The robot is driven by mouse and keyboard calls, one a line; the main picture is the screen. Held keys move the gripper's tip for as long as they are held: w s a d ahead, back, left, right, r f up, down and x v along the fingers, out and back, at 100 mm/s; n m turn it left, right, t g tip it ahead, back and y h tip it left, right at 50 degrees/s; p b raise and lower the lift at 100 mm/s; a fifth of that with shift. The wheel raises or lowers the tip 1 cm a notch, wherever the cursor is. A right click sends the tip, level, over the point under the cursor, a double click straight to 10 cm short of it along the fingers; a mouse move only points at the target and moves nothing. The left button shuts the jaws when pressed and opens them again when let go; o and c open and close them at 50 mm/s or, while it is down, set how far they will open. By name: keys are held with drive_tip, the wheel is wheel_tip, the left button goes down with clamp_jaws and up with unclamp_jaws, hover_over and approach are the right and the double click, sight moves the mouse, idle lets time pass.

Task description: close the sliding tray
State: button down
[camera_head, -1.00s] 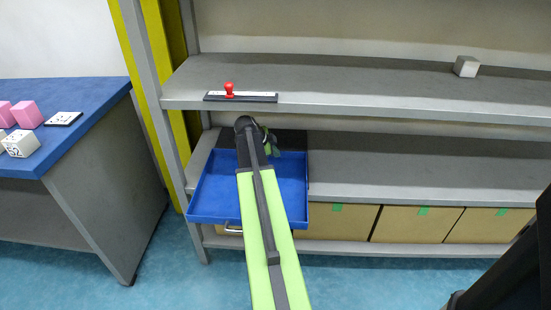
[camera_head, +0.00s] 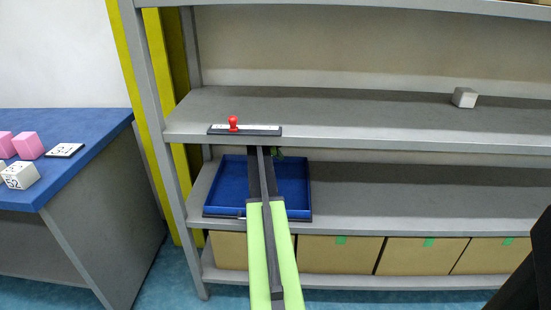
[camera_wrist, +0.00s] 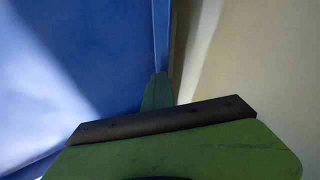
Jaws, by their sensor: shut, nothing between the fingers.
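The blue sliding tray (camera_head: 232,182) sits on the middle shelf under the red-knobbed piece. Its front edge lies about at the shelf's front edge. My arm reaches over it and covers its middle. My gripper is mostly hidden behind the arm and the upper shelf edge, with a small green part (camera_head: 279,154) showing at the tray's far side. In the wrist view the shut, empty green gripper (camera_wrist: 157,88) points along the blue tray surface (camera_wrist: 75,75). Its tip is close to a blue wall of the tray; I cannot tell whether they touch.
A red knob (camera_head: 233,123) stands on a flat plate on the upper shelf (camera_head: 350,118), above the tray. A grey cube (camera_head: 464,97) is to the right. Cardboard boxes (camera_head: 338,255) line the bottom shelf. A blue-topped table (camera_head: 80,140) with blocks stands left. The middle shelf right of the tray is clear.

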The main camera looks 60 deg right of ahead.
drive_tip(key=shift+d+r, duration=0.15)
drive_tip(key=shift+d, duration=0.3)
drive_tip(key=shift+r, duration=0.1)
drive_tip(key=shift+w+a+r+p, duration=0.1)
drive_tip(key=shift+a+r+p, duration=0.2)
drive_tip(key=shift+p, duration=0.35)
drive_tip(key=a+r+p, duration=0.1)
drive_tip(key=a+r, duration=0.1)
drive_tip(key=a, duration=0.1)
drive_tip(key=shift+w+a+p, duration=0.1)
drive_tip(key=shift+p, duration=0.25)
drive_tip(key=a, duration=0.3)
drive_tip(key=w+a, duration=0.1)
drive_tip(key=a, duration=0.6)
drive_tip(key=shift+w+a+f, duration=0.3)
drive_tip(key=shift+a, duration=0.05)
